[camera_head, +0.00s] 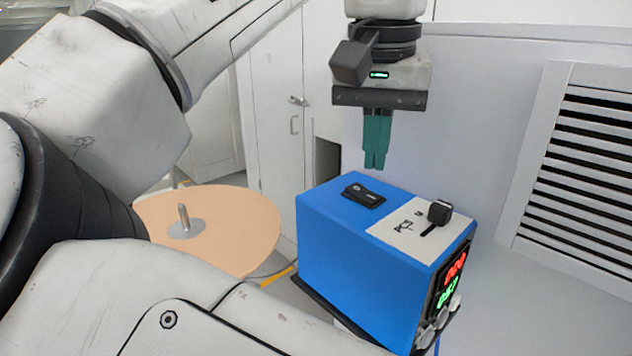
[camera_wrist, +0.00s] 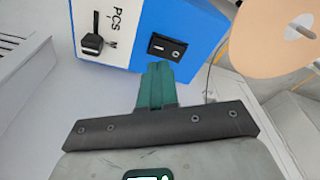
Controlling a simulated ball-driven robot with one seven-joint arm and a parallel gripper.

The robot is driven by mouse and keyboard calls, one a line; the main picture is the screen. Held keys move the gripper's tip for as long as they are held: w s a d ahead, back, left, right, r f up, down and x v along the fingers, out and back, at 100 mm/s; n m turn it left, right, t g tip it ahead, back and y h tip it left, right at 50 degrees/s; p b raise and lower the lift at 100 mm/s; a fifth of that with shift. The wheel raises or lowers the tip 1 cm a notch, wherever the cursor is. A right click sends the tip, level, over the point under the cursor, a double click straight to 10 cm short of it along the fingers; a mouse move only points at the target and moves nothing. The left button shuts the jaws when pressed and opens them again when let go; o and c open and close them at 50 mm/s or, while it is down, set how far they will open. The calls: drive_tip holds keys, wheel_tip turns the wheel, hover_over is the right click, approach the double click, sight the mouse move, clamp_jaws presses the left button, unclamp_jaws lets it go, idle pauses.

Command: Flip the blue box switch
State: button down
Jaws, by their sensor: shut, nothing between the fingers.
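The blue box (camera_head: 345,250) stands in the middle right of the head view, with red and green lit digits on its front face. A black rocker switch (camera_head: 363,195) sits on the blue part of its top. The switch also shows in the wrist view (camera_wrist: 166,46), just beyond the fingertips. A white panel marked PCS (camera_head: 395,235) carries a black lever (camera_head: 438,213) beside it. My gripper (camera_head: 375,166) has green fingers pressed together, with nothing between them. It points down above the back of the box, apart from it.
A round wooden table (camera_head: 235,225) with a metal peg (camera_head: 184,218) stands left of the box. A pale wall with a slatted vent (camera_head: 590,165) is at the right. White cabinet doors (camera_head: 275,130) stand behind.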

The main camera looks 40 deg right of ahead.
sight(372, 197)
drive_tip(key=shift+r, duration=1.7)
